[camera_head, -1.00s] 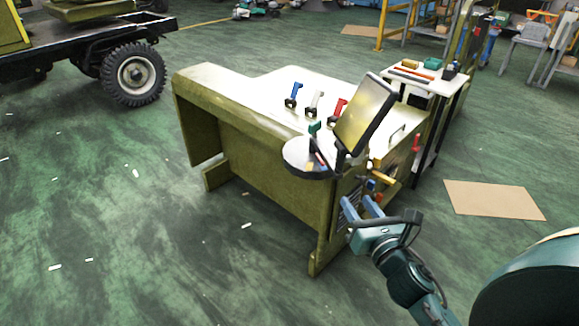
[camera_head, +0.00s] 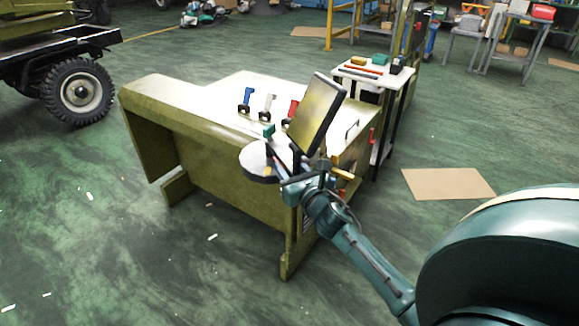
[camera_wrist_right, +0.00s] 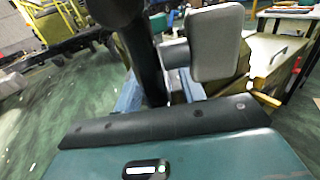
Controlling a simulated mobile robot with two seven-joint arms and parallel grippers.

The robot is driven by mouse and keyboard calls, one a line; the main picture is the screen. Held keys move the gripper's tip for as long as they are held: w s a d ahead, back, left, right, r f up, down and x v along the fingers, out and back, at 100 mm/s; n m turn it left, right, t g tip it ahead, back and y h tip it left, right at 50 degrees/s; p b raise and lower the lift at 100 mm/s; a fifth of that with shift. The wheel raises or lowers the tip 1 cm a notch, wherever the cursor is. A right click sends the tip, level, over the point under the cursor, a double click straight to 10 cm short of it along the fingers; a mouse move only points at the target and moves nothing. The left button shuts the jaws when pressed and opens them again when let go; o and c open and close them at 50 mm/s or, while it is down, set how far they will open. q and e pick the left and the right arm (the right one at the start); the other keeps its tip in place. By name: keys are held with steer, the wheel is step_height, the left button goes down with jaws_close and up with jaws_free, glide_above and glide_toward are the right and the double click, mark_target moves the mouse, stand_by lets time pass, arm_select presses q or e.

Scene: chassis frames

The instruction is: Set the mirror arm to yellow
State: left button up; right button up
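The mirror (camera_head: 318,115) is a dark-rimmed panel with a yellowish face, tilted at the near corner of the olive chassis frame. A pale round disc (camera_head: 262,163) sits beside its foot, with a green piece (camera_head: 269,131) at its far edge. The disc's colour marks are too hidden to read. My right gripper (camera_head: 284,177) is at the mirror's foot, by the disc. In the right wrist view, its blue fingers (camera_wrist_right: 160,95) are apart, with a dark upright bar (camera_wrist_right: 146,65) between them. I cannot tell whether they touch it. My left gripper is out of view.
Blue, white and red levers stand on the chassis's white top (camera_head: 215,98). A yellow handle (camera_head: 343,173) sticks out just right of my gripper. A small table (camera_head: 345,68) with parts stands behind. A cardboard sheet (camera_head: 448,184) lies on open floor at right.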

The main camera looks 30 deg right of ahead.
steer(key=shift+w, duration=0.3)
steer(key=shift+c, duration=0.6)
jaws_close()
